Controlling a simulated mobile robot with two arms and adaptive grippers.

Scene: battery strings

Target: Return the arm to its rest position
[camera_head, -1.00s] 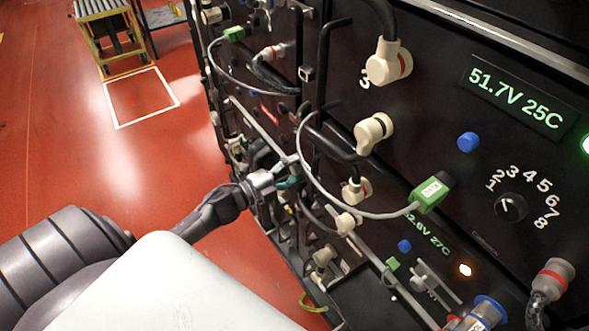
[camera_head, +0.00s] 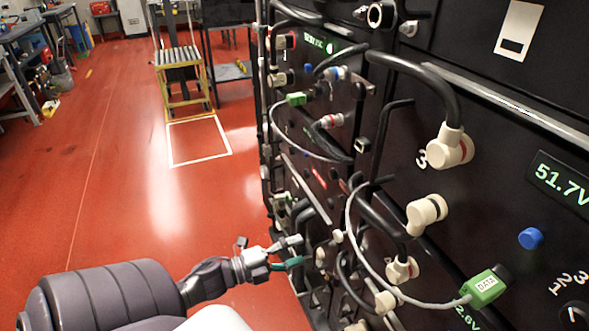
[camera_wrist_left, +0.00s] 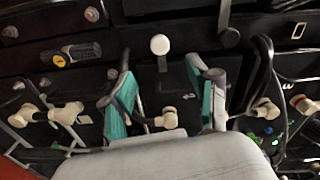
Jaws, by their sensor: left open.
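My left arm comes in from the lower left in the head view. Its gripper (camera_head: 290,254), with teal finger pads, is at the lower left side of the black battery rack (camera_head: 400,290). In the left wrist view the two fingers (camera_wrist_left: 165,92) are spread apart with nothing held between them. The rack's dark face, with pale connectors, lies beyond them. I cannot tell the exact gap between fingertips and rack. My right gripper is not in view.
Cables and pale connectors (camera_head: 450,148) stick out from the rack, with a green DATA plug (camera_head: 484,286) at lower right. A yellow-framed roller stand (camera_head: 183,75) stands behind a white floor square. Open red floor lies left of the rack.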

